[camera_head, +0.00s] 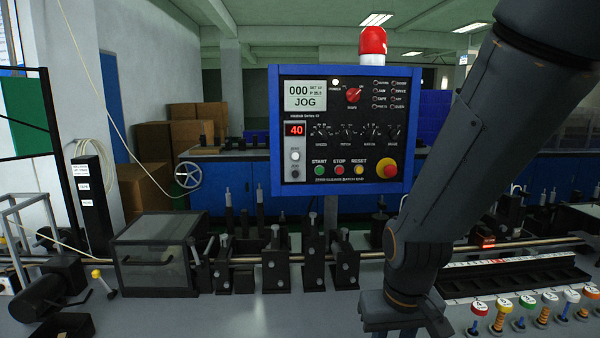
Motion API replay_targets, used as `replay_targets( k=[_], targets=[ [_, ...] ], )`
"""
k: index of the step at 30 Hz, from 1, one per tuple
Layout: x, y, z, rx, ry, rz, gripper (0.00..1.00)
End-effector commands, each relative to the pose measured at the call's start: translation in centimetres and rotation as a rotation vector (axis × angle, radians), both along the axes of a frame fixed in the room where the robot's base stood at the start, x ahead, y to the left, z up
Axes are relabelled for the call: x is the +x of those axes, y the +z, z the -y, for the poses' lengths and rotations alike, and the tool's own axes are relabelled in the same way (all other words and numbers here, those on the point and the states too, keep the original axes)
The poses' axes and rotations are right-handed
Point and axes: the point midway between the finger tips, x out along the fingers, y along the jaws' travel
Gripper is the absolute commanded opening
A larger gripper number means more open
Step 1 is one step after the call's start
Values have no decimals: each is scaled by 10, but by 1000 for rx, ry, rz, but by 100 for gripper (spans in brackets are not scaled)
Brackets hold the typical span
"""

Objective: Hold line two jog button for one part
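A blue-framed control panel (273,130) stands upright at the centre on a post. Its screen (305,96) reads 000 and JOG. No readable label marks any button as the line two jog button. Green START (320,171), red STOP (339,171) and yellow RESET (358,171) buttons run along the bottom. My arm comes down from the upper right, in front of the bench; its fingers do not show.
A red emergency knob (389,170) is at the panel's lower right, and a red lamp (373,42) tops the panel. A clear-lidded box (152,255) and black fixtures line a horizontal rod. Several numbered, coloured-spring posts (501,316) stand at lower right. The bench front is mostly clear.

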Motion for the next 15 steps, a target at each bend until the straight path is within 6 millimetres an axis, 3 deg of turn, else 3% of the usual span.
replay_targets(
  k=[12,15],
  targets=[
    [0,0,0,0,0,0,28],
    [0,0,0,0,0,0,14]
  ],
)
